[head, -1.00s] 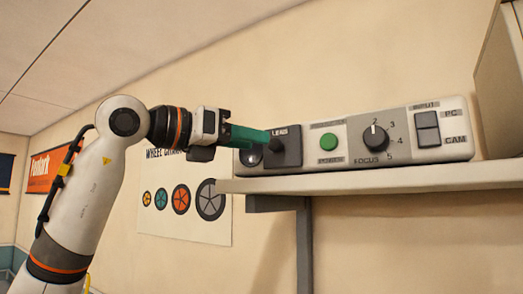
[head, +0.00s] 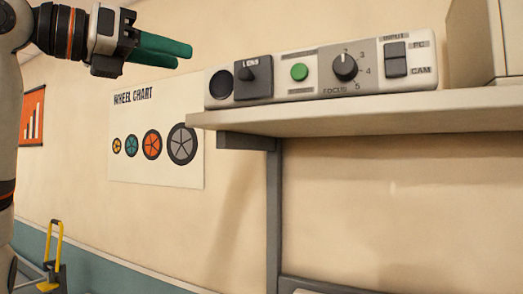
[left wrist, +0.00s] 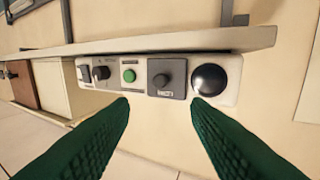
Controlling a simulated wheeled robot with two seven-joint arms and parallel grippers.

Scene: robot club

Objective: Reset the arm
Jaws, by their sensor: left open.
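My left gripper (head: 190,50) is at the upper left of the head view, its green fingers pointing right. It is empty and apart from the control panel (head: 290,92) on the shelf. In the left wrist view its two green fingers (left wrist: 160,108) are spread wide, with the panel beyond their tips. A round black part (left wrist: 210,80) sits at the panel's end. My right gripper is not in view.
The shelf (head: 350,122) juts from the wall on a grey bracket (head: 273,210). A pale box (head: 475,45) stands at its right end. A wheel chart (head: 155,165) hangs on the wall. A yellow-handled item (head: 55,245) stands at lower left.

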